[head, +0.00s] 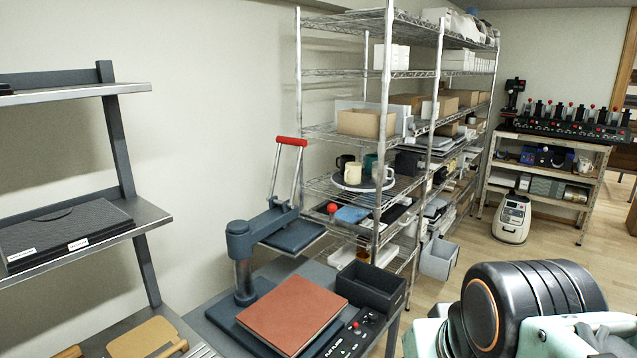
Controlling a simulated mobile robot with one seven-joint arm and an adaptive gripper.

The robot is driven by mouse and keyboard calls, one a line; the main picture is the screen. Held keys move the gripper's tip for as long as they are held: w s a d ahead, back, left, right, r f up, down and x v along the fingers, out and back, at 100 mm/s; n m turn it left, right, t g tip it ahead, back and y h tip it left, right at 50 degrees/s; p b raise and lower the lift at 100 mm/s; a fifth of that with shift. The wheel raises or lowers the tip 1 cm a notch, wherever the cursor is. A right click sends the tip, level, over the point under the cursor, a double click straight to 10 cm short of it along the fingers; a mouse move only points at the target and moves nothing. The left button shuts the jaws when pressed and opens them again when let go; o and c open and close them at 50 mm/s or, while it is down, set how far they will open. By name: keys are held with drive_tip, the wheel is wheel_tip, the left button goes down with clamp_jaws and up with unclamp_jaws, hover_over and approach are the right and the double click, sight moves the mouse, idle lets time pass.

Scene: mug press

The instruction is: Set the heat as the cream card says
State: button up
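A heat press (243,258) stands on a grey bench, its upper plate swung back and its red-gripped handle (292,141) raised. A brown pad (292,313) lies on its base. A black control panel (345,338) with small knobs, a red button and pale lettering runs along the base's right side. The lettering and settings are too small to read. I cannot pick out a cream card for certain. Part of my arm shows at the lower right; my gripper is out of view.
A dark open bin (371,286) sits beside the press. A wire rack (385,132) behind holds mugs on a round tray, boxes and bins. A shelf unit (110,130) stands at left, with tan boards (140,338) below it. Open floor lies at right.

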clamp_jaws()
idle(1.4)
